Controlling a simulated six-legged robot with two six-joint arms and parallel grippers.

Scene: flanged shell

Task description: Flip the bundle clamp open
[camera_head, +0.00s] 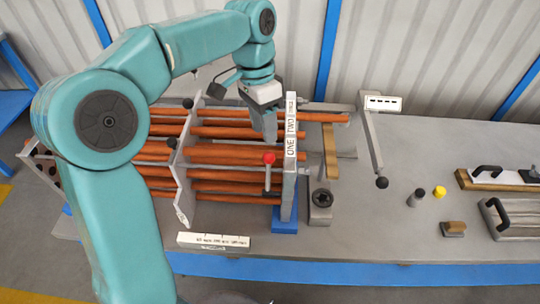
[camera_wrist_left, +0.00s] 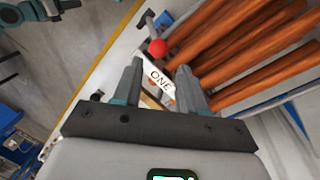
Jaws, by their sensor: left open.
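The bundle clamp is an upright frame (camera_head: 290,188) labelled ONE and TWO, around copper-coloured tubes (camera_head: 215,153). Its lever with a red knob (camera_head: 268,158) stands upright at the front of the frame. In the left wrist view the red knob (camera_wrist_left: 157,47) shows just beyond the fingertips, near the ONE label (camera_wrist_left: 160,90). My left gripper (camera_head: 268,135) is open and empty, pointing down above the tubes just behind the red knob, apart from it. Its two fingers (camera_wrist_left: 160,72) are spread in the wrist view. A teal arm part at that view's upper left appears mine; its gripper is unclear.
A tilted plate (camera_head: 184,175) with a black knob stands left of the clamp. A post with a white label (camera_head: 383,102) and a lever with a black ball (camera_head: 381,183) stand to the right.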

